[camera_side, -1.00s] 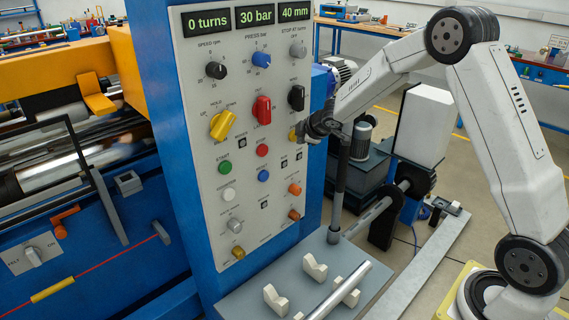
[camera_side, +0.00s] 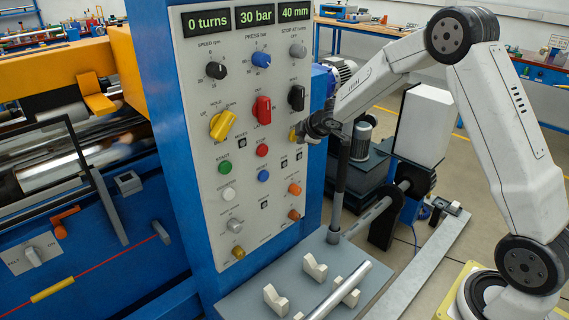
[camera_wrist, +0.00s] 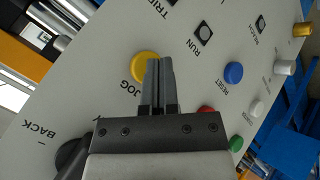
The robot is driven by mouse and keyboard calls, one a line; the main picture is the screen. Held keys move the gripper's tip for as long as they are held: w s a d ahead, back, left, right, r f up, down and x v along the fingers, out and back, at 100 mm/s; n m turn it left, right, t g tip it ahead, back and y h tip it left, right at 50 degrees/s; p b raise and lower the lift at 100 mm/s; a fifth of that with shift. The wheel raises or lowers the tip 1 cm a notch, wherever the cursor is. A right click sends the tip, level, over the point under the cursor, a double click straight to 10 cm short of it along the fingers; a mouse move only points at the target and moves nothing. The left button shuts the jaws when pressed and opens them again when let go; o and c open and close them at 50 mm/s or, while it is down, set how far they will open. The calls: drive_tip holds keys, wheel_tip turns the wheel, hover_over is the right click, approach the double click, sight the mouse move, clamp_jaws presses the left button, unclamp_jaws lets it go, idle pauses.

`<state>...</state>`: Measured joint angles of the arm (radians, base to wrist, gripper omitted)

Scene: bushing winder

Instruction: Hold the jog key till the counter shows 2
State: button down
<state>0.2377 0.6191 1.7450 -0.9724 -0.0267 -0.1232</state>
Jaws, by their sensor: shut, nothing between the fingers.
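The jog key is a round yellow button (camera_wrist: 145,66) marked JOG in the wrist view. In the side view its yellow edge (camera_side: 292,135) shows at the right of the panel, mostly hidden by my gripper. My gripper (camera_wrist: 160,62) is shut and empty, with its fingertips over the right part of the key. I cannot tell whether they touch it or whether the key is pressed in. The counter (camera_side: 207,22) at the panel's top left reads 0 turns.
The panel (camera_side: 205,165) carries other controls close by: a red selector (camera_side: 262,110), a black selector (camera_side: 296,97), a green start button (camera_side: 225,167) and a blue reset button (camera_wrist: 233,72). A grey table with cradles (camera_side: 275,299) stands below.

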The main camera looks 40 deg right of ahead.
drive_tip(key=shift+s, duration=0.55)
idle(0.9)
drive_tip(key=shift+s, duration=2.4)
drive_tip(key=s+m+t+y, duration=0.1)
drive_tip(key=s+m+t, duration=0.3)
drive_tip(key=m, duration=1)
drive_tip(key=s+m+t, duration=0.3)
drive_tip(key=m+t, duration=0.2)
drive_tip(key=m, duration=0.9)
drive_tip(key=shift+s+d+f+y, duration=0.2)
drive_tip(key=shift+s+f+y, duration=0.15)
drive_tip(key=shift+s+y, duration=0.05)
drive_tip(key=shift+w, duration=0.1)
